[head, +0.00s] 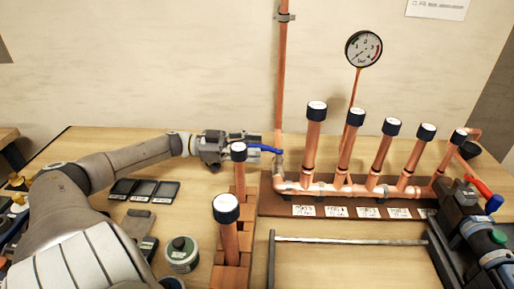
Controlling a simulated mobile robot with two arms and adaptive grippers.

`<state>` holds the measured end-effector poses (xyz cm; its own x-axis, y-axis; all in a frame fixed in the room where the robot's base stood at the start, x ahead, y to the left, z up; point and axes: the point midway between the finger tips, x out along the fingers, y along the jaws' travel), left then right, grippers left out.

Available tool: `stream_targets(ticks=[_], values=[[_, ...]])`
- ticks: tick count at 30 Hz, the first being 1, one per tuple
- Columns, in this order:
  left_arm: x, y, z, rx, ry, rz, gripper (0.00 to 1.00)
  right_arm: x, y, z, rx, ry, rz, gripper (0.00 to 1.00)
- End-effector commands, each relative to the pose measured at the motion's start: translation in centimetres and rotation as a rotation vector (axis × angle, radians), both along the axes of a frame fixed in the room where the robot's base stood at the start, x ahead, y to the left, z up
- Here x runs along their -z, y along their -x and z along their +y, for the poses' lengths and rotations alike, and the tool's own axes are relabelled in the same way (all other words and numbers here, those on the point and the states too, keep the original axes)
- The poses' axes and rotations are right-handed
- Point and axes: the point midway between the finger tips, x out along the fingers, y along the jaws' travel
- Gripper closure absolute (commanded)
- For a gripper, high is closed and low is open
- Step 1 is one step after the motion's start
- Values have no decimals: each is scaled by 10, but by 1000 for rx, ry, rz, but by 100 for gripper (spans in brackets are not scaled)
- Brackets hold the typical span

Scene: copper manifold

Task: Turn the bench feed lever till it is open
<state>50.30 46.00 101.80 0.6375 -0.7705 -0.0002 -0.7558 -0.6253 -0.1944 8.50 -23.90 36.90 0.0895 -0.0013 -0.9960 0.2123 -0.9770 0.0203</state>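The blue lever (267,149) lies roughly level at the foot of the vertical copper feed pipe (281,90), pointing left from the pipe. My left gripper (254,145) reaches in from the left and is at the lever's free end. A black-capped upright copper pipe in front hides part of its fingers. I cannot tell whether the fingers touch or close on the lever. My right gripper is out of view.
The copper manifold (320,188) with several black-capped stubs and a pressure gauge (363,49) stands right of the lever. Black-capped pipes (226,208) stand in front of my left gripper. A metal bar (345,240) and a dark vise-like device (470,235) are at front right.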

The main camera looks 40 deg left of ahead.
Motion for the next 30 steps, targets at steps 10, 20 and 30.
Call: stream_targets(ticks=[10,20,30], values=[[-1,-10,-13,0,1,-1,62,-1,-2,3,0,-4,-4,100],[0,-10,-13,0,0,0,77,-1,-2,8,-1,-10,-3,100],[0,-10,-12,0,0,0,100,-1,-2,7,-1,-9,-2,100]])
